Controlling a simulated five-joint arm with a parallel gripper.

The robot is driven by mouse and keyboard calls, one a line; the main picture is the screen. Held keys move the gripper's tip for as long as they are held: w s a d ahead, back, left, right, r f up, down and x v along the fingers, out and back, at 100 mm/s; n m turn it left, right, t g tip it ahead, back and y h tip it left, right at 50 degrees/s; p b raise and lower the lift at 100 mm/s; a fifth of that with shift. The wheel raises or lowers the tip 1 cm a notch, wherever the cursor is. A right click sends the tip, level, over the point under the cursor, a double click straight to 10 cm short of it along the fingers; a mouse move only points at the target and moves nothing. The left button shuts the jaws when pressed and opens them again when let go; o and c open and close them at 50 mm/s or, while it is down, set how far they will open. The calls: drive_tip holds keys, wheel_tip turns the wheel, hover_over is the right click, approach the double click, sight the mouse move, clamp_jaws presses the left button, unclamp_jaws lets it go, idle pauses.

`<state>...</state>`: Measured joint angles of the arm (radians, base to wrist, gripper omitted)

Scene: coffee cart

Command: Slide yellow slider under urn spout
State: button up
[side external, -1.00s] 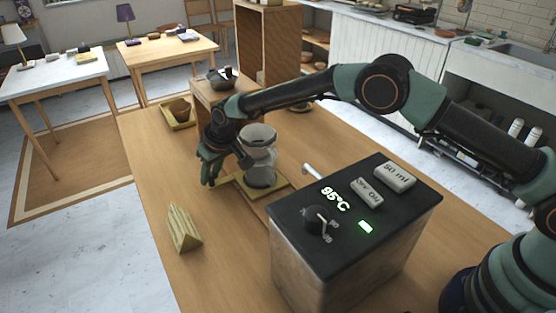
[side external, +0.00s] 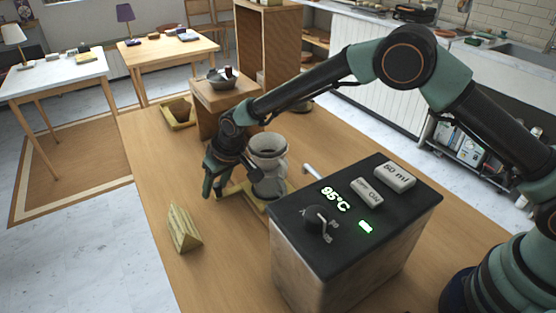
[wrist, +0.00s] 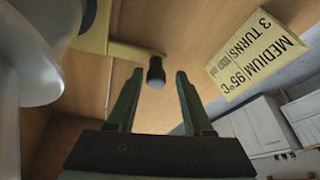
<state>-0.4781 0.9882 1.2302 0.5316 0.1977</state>
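The yellow slider (side external: 258,203) lies on the wooden counter left of the urn, partly hidden by my gripper. A glass vessel (side external: 268,180) with a pale dripper (side external: 268,146) stands upright on it. In the wrist view the slider (wrist: 93,30) has a yellow arm ending in a dark knob (wrist: 155,72). My gripper (side external: 230,180) is low at the slider's left side. In the wrist view its fingers (wrist: 159,78) are apart, with the knob between their tips; contact cannot be told. The urn (side external: 350,215) is a black-topped box reading 95°C. Its pale spout (side external: 312,172) points toward the vessel.
A yellow wedge-shaped sign (side external: 184,228) stands on the counter near its left edge; its lettering shows in the wrist view (wrist: 258,52). A wooden stand (side external: 224,92) with a bowl and a small yellow tray (side external: 179,114) are behind.

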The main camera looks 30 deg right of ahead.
drive_tip(key=shift+d, duration=0.15)
drive_tip(key=shift+s+d+r, duration=0.1)
drive_tip(key=shift+r, duration=0.05)
drive_tip(key=v, duration=1.1)
drive_tip(key=shift+s+r, duration=0.15)
drive_tip(key=shift+r, duration=0.15)
drive_tip(key=c, duration=0.7)
drive_tip(key=w, duration=0.2)
drive_tip(key=w+a, duration=0.1)
drive_tip(key=w, duration=0.1)
drive_tip(key=w+a, duration=0.1)
drive_tip(key=w, duration=0.1)
drive_tip(key=shift+w+a+f, duration=0.15)
drive_tip(key=shift+w+a, duration=0.05)
drive_tip(key=shift+w, duration=0.1)
clamp_jaws()
drive_tip(key=x, duration=0.6)
drive_tip(key=d+x, duration=0.1)
drive_tip(key=x, duration=0.3)
drive_tip(key=shift+s+d, duration=0.25)
drive_tip(key=shift+s, duration=0.75)
drive_tip(key=shift+s+d, duration=0.2)
drive_tip(key=shift+s, duration=0.8)
